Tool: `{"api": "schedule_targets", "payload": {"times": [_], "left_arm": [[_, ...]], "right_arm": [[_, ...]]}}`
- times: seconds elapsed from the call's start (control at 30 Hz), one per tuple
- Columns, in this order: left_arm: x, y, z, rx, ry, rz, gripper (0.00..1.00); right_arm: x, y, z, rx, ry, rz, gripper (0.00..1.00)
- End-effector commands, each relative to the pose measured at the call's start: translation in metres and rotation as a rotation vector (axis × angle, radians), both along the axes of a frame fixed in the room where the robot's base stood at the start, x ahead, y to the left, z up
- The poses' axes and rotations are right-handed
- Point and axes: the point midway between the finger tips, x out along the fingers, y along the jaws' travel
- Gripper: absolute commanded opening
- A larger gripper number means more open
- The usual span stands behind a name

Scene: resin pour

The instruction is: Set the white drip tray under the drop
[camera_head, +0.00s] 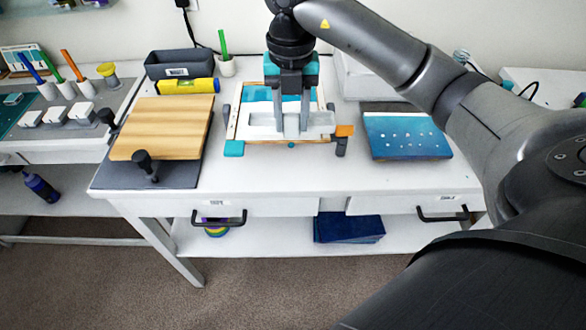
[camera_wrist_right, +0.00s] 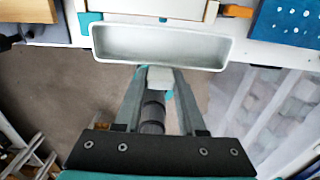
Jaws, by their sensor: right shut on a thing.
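The white drip tray (camera_head: 262,129) is a long shallow trough, and it looks empty in the right wrist view (camera_wrist_right: 160,44). My right gripper (camera_head: 292,130) reaches down from above at the middle of the table. Its fingers are shut on a small pale tab at the tray's near side, seen in the right wrist view (camera_wrist_right: 157,76). The tray is in front of a wooden frame (camera_head: 238,110) with a teal and white panel in it. I cannot tell whether the tray touches the table. No falling drop shows clearly. My left gripper is not in view.
A wooden board (camera_head: 170,125) on a dark base stands left of the frame. A blue dotted panel (camera_head: 405,135) lies to the right. An orange-topped clamp (camera_head: 343,131) is close to the tray's right end. A grey bin (camera_head: 180,64) and yellow level (camera_head: 187,86) stand behind.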

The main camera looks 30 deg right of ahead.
Motion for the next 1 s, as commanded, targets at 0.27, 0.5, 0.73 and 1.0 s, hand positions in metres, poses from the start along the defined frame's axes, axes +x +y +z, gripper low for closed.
{"api": "schedule_targets", "payload": {"times": [0.27,0.5,0.73,1.0], "left_arm": [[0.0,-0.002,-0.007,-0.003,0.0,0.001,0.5],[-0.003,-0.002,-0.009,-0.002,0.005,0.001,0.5],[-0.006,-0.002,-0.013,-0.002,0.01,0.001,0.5],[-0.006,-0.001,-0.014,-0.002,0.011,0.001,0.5]], "right_arm": [[-0.001,0.0,-0.074,0.0,0.005,-0.001,0.0],[0.0,0.0,-0.1,0.0,0.0,0.0,0.0],[-0.001,0.0,-0.127,0.001,0.003,0.001,0.0],[0.0,0.0,-0.143,-0.001,-0.002,0.002,0.0]]}}
